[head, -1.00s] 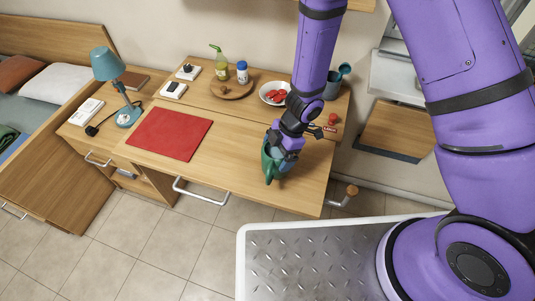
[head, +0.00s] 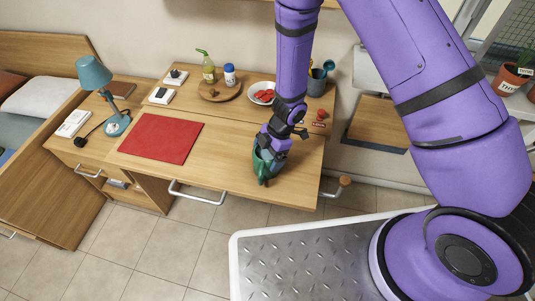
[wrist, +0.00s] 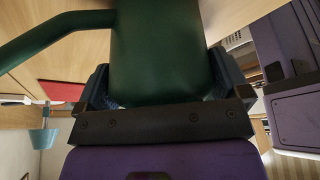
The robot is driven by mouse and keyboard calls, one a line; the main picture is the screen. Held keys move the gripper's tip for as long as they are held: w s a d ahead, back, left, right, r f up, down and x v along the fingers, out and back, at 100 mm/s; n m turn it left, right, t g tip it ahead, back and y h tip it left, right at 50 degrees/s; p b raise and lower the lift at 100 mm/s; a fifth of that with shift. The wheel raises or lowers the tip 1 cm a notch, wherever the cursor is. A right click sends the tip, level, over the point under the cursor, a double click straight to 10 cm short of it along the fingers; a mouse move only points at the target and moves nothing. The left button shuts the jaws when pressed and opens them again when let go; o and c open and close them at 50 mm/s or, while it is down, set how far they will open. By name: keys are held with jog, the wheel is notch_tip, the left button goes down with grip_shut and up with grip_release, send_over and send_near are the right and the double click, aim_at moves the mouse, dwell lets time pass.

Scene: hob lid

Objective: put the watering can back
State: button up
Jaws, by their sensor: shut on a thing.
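The dark green watering can (head: 262,169) is at the front right part of the wooden desk, in the head view. My gripper (head: 272,146) is shut on it from above. In the wrist view the can's green body (wrist: 160,45) fills the space between my gripper's fingers (wrist: 162,82), and a green tube-like part reaches to the left. I cannot tell whether the can's base touches the desk.
A red mat (head: 161,138) lies left of the can on the desk (head: 222,160). A potted plant (head: 508,80) stands at the far right.

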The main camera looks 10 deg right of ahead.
jog(key=o, duration=0.9)
jog(key=shift+c, duration=0.2)
jog(key=shift+r, duration=0.1)
jog(key=v, duration=1.2)
jog(key=w+d+r+m+t+h, duration=0.1)
jog(key=w+d+r+m+t, duration=0.25)
jog(key=r, duration=0.35)
jog(key=w+d+r+m+t, duration=0.2)
jog(key=d+r+m+t, duration=0.15)
jog(key=r, duration=0.45)
jog(key=w+d+r+m+t+h, duration=0.1)
jog(key=w+d+r+m+t, duration=0.2)
jog(key=r, duration=0.4)
jog(key=s+d+r+m+g+h, duration=0.1)
jog(key=s+d+r+m+h, duration=0.3)
jog(key=s+d+r+m, duration=0.75)
jog(key=s+r+g+y, duration=0.1)
jog(key=s+r, duration=0.1)
jog(key=s, duration=0.6)
jog(key=s+a+r+m+g+y, duration=0.1)
jog(key=s+r, duration=0.1)
jog(key=s, duration=0.7)
jog(key=shift+s, duration=0.25)
